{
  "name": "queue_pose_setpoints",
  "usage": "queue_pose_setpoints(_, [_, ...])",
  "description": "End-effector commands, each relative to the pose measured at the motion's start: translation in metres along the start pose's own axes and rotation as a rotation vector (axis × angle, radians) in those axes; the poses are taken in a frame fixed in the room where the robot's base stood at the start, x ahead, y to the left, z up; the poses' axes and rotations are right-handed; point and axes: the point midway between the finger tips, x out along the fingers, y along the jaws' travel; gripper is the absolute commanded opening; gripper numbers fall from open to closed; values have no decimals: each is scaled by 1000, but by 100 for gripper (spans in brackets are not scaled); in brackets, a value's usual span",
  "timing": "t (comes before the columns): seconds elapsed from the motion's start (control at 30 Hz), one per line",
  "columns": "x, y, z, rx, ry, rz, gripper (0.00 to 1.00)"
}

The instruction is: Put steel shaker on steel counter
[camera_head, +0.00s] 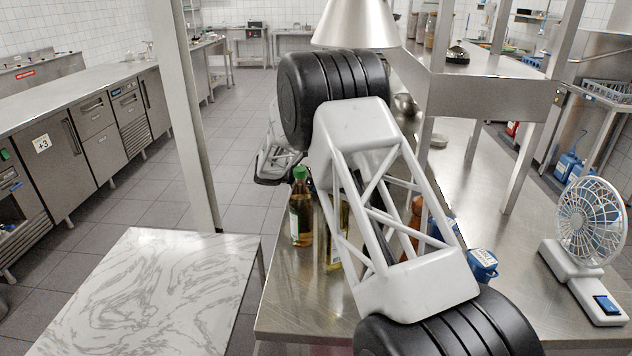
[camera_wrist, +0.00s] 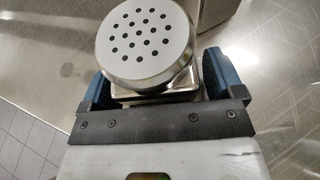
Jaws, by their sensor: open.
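The steel shaker (camera_wrist: 148,42), with a round perforated lid, is in the wrist view between the two blue fingers of my gripper (camera_wrist: 157,80). The fingers are apart, one on each side of it, and I cannot tell whether they touch it. Part of a squarish metal surface shows below the lid. In the head view my gripper (camera_head: 278,165) is partly hidden behind my arm, and the shaker is not visible. The steel counter (camera_head: 520,245) fills the right side, with its front part under my arm.
A green-capped bottle (camera_head: 301,222) and a yellow oil bottle (camera_head: 336,240) stand at the counter's left edge. A blue container (camera_head: 482,262) and a white fan (camera_head: 590,230) are farther right. A raised steel shelf (camera_head: 490,88) stands behind. A marble-topped table (camera_head: 150,290) is at left.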

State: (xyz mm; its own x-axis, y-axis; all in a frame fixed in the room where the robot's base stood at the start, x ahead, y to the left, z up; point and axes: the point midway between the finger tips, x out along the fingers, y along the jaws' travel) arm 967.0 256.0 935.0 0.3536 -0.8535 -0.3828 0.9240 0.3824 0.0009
Motion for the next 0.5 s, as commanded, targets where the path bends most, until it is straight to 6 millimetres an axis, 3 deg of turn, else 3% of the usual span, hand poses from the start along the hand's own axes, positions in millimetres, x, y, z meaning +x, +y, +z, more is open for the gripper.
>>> queue_pose_setpoints(0.27, [-29,0,-1,-1,-1,2,87])
queue_pose_setpoints(0.5, [-68,0,0,0,0,2,87])
